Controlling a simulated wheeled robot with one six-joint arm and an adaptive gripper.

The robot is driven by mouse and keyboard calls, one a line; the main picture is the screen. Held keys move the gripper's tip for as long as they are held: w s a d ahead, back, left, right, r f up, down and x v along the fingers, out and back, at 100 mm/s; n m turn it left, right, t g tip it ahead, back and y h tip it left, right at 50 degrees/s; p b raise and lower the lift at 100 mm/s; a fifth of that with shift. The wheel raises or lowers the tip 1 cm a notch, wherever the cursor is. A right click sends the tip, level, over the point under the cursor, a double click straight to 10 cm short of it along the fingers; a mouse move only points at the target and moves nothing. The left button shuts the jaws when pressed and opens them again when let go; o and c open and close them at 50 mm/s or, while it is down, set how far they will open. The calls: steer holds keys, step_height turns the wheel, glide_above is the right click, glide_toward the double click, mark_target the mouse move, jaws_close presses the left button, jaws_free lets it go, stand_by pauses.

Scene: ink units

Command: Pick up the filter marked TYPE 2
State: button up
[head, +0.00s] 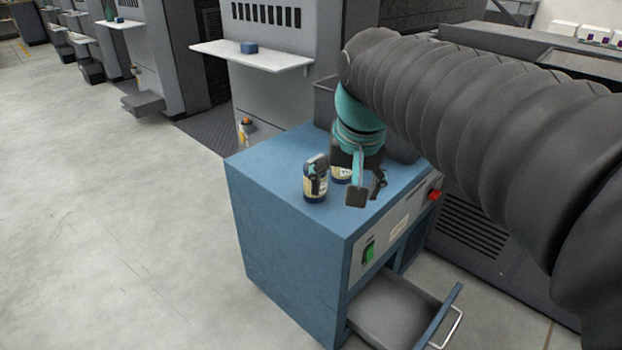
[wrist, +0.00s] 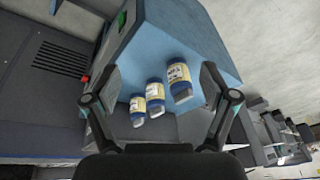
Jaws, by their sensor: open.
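Several small cylindrical filters with blue ends and cream labels stand on the blue cabinet's top. In the wrist view three show in a slanting row: a right filter (wrist: 179,83), a middle filter (wrist: 155,98) and a left filter (wrist: 138,111). Their label print is too small to read, so I cannot tell which is TYPE 2. In the head view one filter (head: 315,182) stands clear, left of my gripper (head: 366,192); a second filter (head: 341,174) is partly hidden behind it. My gripper is open and empty above the cabinet, its fingers at either side of the row in the wrist view.
The blue cabinet (head: 290,215) has a green switch (head: 368,252), a red button (head: 434,195) and an open drawer (head: 400,310) at its front. A grey bin (head: 324,100) stands at the cabinet's back. Grey machines stand behind; the floor at left is clear.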

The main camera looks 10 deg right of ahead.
steer(key=w+r+m+g+b, duration=0.2)
steer(key=w+m, duration=0.1)
steer(key=w, duration=0.8)
steer(key=m+g+b, duration=0.1)
steer(key=m+g, duration=0.1)
steer(key=m, duration=0.1)
glide_above(318, 158)
steer(key=shift+s+d+f, duration=0.1)
steer(key=shift+f, duration=0.55)
steer(key=shift+w+f, duration=0.2)
steer(key=shift+f, duration=0.15)
step_height(318, 158, down, 8)
steer(key=b, duration=0.2)
steer(key=shift+r+b, duration=0.15)
steer(key=shift+b, duration=0.15)
steer(key=shift+a+f+b, duration=0.2)
steer(key=shift+f+b, duration=0.2)
steer(key=shift+f, duration=0.9)
steer(key=shift+a+f+b, duration=0.2)
steer(key=shift+f+b, duration=0.2)
steer(key=shift+f, duration=0.9)
steer(key=shift+c, duration=0.2)
steer(key=c, duration=1.3)
